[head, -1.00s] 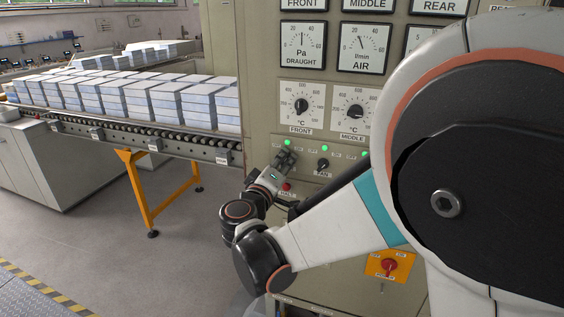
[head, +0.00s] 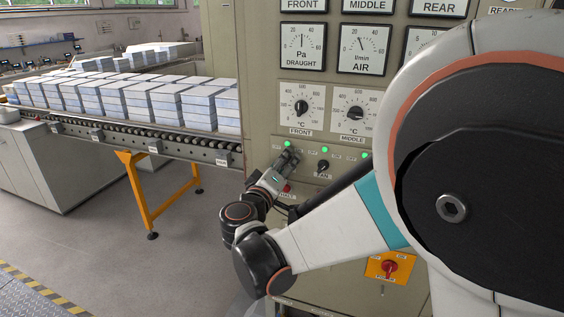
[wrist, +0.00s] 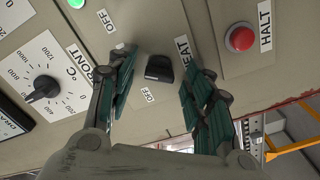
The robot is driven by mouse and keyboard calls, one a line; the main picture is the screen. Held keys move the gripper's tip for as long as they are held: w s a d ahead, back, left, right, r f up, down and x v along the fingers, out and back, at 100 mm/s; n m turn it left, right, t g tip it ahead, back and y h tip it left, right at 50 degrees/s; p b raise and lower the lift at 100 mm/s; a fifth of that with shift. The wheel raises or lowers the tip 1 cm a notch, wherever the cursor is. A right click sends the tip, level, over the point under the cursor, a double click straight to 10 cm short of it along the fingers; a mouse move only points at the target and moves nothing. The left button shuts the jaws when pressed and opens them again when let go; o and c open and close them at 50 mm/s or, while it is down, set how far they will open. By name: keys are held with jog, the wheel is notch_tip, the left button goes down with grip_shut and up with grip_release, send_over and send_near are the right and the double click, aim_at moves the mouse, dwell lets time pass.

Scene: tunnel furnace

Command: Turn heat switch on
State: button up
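The heat switch (wrist: 159,68) is a black knob on the beige panel in the wrist view. A partly hidden label ending in "EAT" and a small "OFF" label are beside it. My gripper (wrist: 157,76) is open, with one green-padded finger on each side of the knob. A gap shows between the knob and each finger; I see no contact. I cannot tell clearly which setting the knob points to. In the head view my gripper (head: 291,158) is at the panel under a lit green lamp (head: 288,144), and it hides the heat switch.
The fan switch (head: 323,165) is just right of my gripper. The red HALT button (wrist: 239,38) is close to the right finger. The front temperature dial (wrist: 43,89) is to the left. An orange-plated red switch (head: 389,267) is lower. A conveyor (head: 130,138) with stacked blocks stands left.

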jog(key=v, duration=0.7)
jog(key=shift+s, duration=0.25)
jog(key=shift+w+a+r, duration=0.1)
